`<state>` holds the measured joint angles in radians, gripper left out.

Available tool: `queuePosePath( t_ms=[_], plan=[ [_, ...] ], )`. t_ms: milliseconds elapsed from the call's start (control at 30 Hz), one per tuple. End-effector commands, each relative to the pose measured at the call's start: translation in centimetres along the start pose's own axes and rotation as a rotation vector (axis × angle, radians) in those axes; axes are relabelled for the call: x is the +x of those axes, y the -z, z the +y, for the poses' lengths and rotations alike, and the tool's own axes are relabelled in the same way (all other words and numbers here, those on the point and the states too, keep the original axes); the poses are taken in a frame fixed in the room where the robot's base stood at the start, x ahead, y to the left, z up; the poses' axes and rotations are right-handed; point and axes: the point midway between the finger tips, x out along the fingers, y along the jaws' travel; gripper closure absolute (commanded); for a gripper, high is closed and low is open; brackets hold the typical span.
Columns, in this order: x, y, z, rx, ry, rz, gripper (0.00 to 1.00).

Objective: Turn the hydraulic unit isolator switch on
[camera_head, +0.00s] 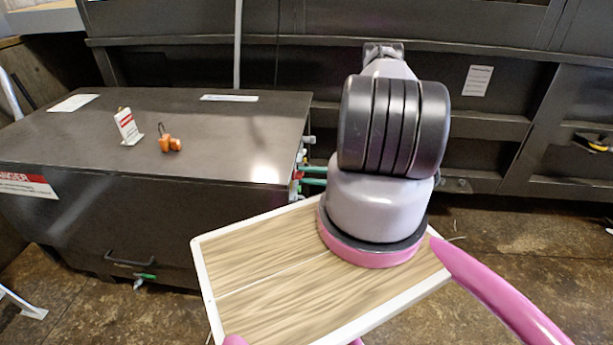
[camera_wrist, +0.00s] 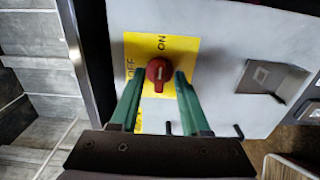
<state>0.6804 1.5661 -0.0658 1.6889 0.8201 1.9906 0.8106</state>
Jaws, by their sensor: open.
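The isolator switch is a red round knob (camera_wrist: 158,70) on a yellow plate (camera_wrist: 184,50) in the wrist view. "ON" is printed above the knob and "OFF" to its left. A pale mark on the knob looks close to upright, but its exact setting is hard to read. My gripper (camera_wrist: 158,80) has two green fingers, open, with the tips on the left and right of the knob. I cannot tell whether they touch it.
A dark metal cabinet (camera_head: 230,120) stands at the left in the head view. An orange padlock (camera_head: 170,143) and a small tag (camera_head: 127,126) sit on its top. In the wrist view a metal bracket (camera_wrist: 268,78) sticks out right of the switch.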

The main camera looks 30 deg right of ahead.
Motion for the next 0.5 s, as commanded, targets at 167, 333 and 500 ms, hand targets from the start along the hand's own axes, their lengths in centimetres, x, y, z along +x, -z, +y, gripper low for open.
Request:
queuePosePath(
  t_ms=[167,333,500],
  plan=[
    [-2.3,-0.1,0.0,-0.001,0.002,-0.004,0.54],
    [-5.9,-0.1,0.0,0.0,0.001,-0.006,0.54],
    [-8.9,-0.1,-0.1,-0.001,0.001,-0.004,0.54]
  ],
)
